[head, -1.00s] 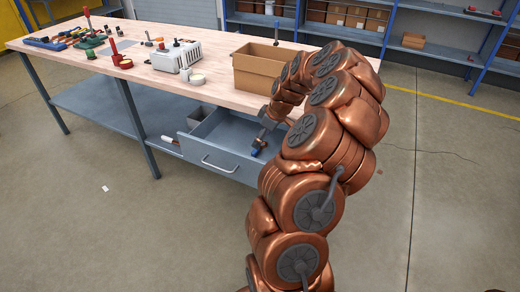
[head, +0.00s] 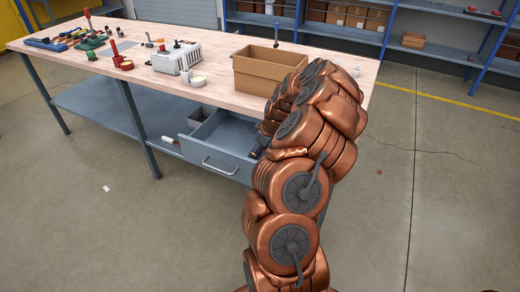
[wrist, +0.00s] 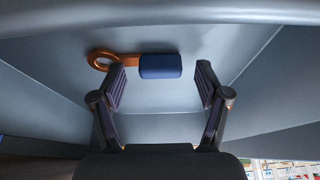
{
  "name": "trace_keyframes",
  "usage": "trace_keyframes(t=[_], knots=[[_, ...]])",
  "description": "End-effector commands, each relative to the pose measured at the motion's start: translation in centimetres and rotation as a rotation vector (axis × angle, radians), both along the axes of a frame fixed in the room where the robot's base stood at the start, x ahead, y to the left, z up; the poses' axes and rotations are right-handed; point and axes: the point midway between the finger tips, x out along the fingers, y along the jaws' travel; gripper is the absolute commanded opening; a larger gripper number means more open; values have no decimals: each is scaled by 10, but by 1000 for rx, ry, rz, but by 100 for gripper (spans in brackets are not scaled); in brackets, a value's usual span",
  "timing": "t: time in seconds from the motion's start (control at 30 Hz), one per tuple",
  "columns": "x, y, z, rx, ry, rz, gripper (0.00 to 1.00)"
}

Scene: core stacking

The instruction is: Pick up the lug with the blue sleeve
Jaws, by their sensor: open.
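The lug (wrist: 160,66) has a copper-coloured ring at its left end and a blue sleeve on its right part. It lies flat on the grey floor of the open drawer (head: 219,160) in the wrist view. My gripper (wrist: 160,85) is open in the drawer, its two fingers apart with empty space between them. The blue sleeve lies ahead of the gap between the fingertips, and the ring end reaches past the left finger. Whether a finger touches the lug I cannot tell.
The drawer walls (wrist: 262,58) rise close around the gripper. Above the drawer is the wooden workbench (head: 215,98), with a cardboard box (head: 268,78), a white device (head: 177,58) and several tools. The floor at right is clear.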

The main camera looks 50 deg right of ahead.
Motion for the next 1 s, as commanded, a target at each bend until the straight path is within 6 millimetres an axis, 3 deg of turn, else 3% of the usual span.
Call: trace_keyframes(t=[0.07, 0.67, 1.0], knots=[[0, 0, 0, 0, 0, 0, 71], [0, 0, 0, 1, 0, 0, 8], [0, 0, 3, 1, -1, 0, 7]])
